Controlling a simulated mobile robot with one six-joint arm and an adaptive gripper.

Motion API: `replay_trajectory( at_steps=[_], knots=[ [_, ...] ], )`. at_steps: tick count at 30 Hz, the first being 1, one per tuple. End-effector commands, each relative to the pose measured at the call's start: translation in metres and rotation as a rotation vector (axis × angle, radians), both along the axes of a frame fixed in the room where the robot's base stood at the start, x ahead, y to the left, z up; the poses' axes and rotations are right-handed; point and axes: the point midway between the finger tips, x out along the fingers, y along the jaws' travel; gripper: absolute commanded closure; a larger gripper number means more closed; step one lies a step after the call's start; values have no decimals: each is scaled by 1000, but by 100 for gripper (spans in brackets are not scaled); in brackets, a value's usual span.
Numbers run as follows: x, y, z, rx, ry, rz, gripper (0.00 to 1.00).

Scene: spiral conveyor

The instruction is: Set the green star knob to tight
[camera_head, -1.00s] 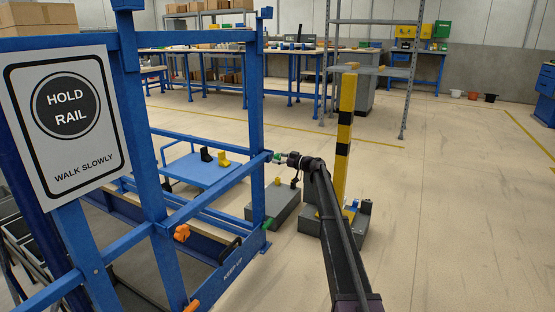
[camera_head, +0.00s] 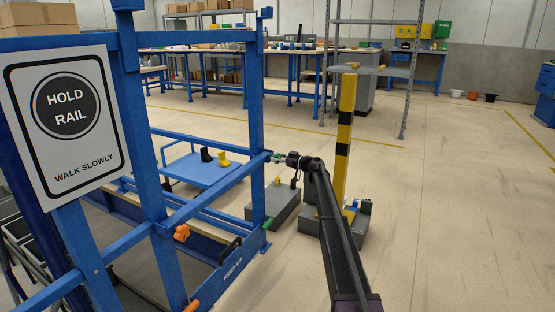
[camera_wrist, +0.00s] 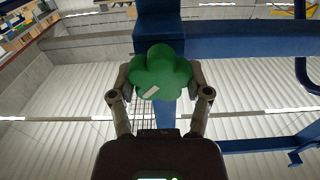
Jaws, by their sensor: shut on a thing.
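The green star knob (camera_wrist: 160,72) sits on the blue frame in the middle of the wrist view, with a pale mark on its face. My gripper (camera_wrist: 160,88) has one finger on each side of the knob and is shut on it. I cannot read any tight or loose marking.
A blue upright post (camera_head: 257,130) and rails stand around the knob. A yellow and black post (camera_head: 344,140) stands right of my arm. Orange knobs (camera_head: 181,233) sit lower on the frame. A blue cart (camera_head: 205,172) is behind it. Open floor (camera_head: 460,220) lies to the right.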

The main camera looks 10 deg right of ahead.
Motion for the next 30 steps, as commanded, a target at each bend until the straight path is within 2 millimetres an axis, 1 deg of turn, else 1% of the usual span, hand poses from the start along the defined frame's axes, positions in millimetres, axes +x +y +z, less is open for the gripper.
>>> replay_trajectory(
  at_steps=[5, 11, 17, 30],
  knots=[
    [1, 2, 0, 25, 33, 1, 85],
    [2, 2, 0, 83, 113, 1, 85],
    [3, 1, 0, 174, 237, 1, 85],
    [5, 1, -1, 417, 572, 1, 84]
  ],
)
